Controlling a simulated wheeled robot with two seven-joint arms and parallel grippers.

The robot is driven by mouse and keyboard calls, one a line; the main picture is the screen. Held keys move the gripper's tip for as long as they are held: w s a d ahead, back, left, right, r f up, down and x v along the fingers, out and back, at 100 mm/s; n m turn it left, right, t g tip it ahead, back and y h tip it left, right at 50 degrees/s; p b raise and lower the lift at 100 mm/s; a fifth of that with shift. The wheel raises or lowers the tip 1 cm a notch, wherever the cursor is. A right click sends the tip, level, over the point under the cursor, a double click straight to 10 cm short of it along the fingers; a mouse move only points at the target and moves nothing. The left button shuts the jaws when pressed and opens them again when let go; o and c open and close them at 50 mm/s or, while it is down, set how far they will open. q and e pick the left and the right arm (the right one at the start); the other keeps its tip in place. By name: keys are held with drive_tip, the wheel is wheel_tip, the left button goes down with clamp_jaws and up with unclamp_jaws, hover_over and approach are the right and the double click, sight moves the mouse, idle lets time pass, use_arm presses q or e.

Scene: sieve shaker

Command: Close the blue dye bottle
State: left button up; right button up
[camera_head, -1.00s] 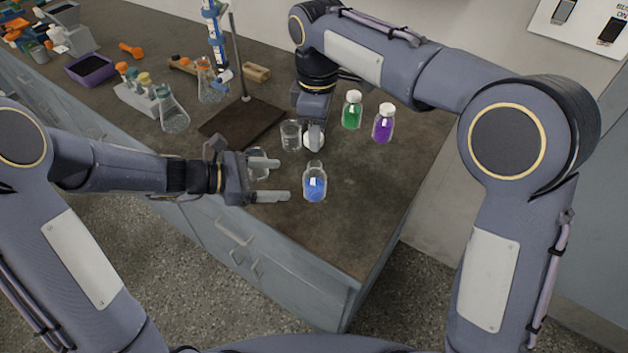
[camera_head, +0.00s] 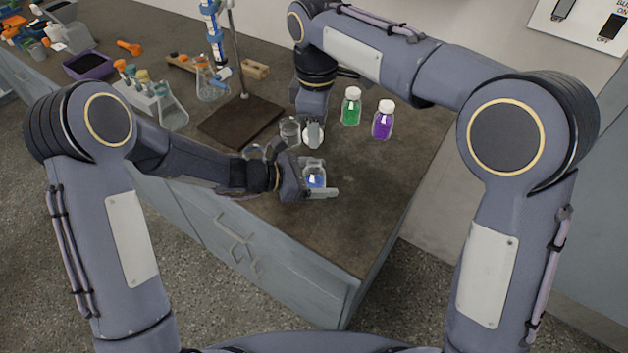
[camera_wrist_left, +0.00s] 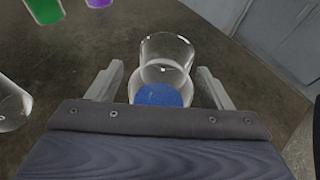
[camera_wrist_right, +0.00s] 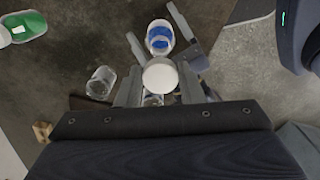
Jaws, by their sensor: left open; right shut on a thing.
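The blue dye bottle (camera_head: 315,180) stands upright and uncapped on the bench, partly hidden by my left gripper in the head view. My left gripper (camera_head: 322,178) is open, with one finger on each side of the bottle. In the left wrist view the clear bottle with blue dye (camera_wrist_left: 160,95) lies between the two fingers, with gaps visible. My right gripper (camera_head: 313,132) is shut on a white cap (camera_wrist_right: 160,75), farther back than the bottle. In the right wrist view the bottle's open mouth (camera_wrist_right: 159,27) is seen beyond the cap.
A green bottle (camera_head: 351,108) and a purple bottle (camera_head: 382,121), both white-capped, stand to the right. A glass beaker (camera_head: 289,131) is just left of my right gripper. A stand with a dark base (camera_head: 240,122) is farther left. The bench right of the bottle is clear.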

use_arm(q)
drive_tip(key=shift+c, duration=0.4)
drive_tip(key=c, duration=1.4)
use_arm(e)
hover_over(317, 163)
drive_tip(key=shift+f, duration=2.5)
drive_tip(key=shift+f, duration=0.85)
drive_tip(key=shift+f, duration=0.55)
